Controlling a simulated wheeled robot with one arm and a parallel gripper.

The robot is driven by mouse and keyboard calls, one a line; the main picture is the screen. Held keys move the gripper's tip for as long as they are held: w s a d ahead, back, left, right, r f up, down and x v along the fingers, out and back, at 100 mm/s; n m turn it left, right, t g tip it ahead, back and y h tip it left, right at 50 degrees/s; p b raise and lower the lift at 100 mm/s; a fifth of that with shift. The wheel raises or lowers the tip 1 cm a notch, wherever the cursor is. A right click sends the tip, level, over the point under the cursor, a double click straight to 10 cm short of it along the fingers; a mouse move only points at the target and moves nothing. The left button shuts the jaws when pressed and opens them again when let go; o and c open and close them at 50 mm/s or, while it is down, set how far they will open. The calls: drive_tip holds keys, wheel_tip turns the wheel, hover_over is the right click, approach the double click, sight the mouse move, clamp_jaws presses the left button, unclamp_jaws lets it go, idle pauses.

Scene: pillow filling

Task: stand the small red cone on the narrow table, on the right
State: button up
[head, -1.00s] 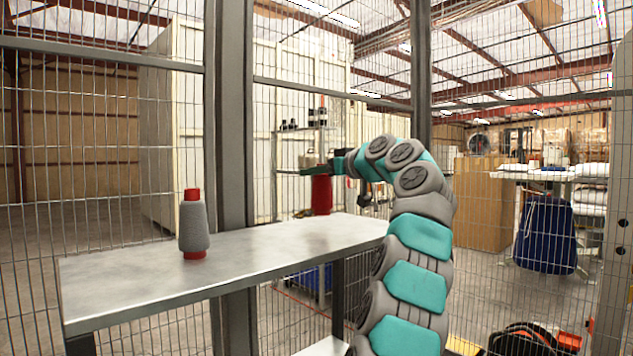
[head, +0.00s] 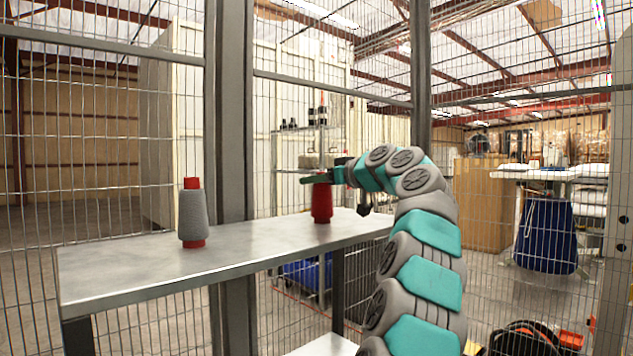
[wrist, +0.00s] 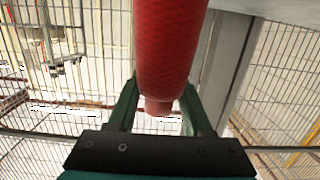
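The small red cone (head: 322,203) is upright at the far right part of the narrow metal table (head: 130,272). Its base is at or just above the tabletop; I cannot tell whether it touches. My gripper (head: 318,179) is at the cone's top end, coming from the right. In the wrist view the red cone (wrist: 170,45) lies between the two green fingers (wrist: 160,95), which appear shut on it. The cone's body hides the fingertips there.
A grey cone (head: 193,215) with a red top and base stands on the table's left part. The tabletop between the two cones is clear. A wire fence with a dark post (head: 233,110) rises behind the table.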

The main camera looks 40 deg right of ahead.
drive_tip(key=o, duration=0.4)
drive_tip(key=shift+r+p, duration=0.25)
drive_tip(key=shift+p, duration=0.05)
drive_tip(key=shift+s, duration=0.3)
drive_tip(key=s, duration=0.3)
drive_tip(key=s+r, duration=0.1)
drive_tip(key=s, duration=0.3)
drive_tip(key=s+d+b, duration=0.1)
drive_tip(key=s, duration=0.3)
drive_tip(key=shift+s+r, duration=0.1)
drive_tip(key=shift+r, duration=0.2)
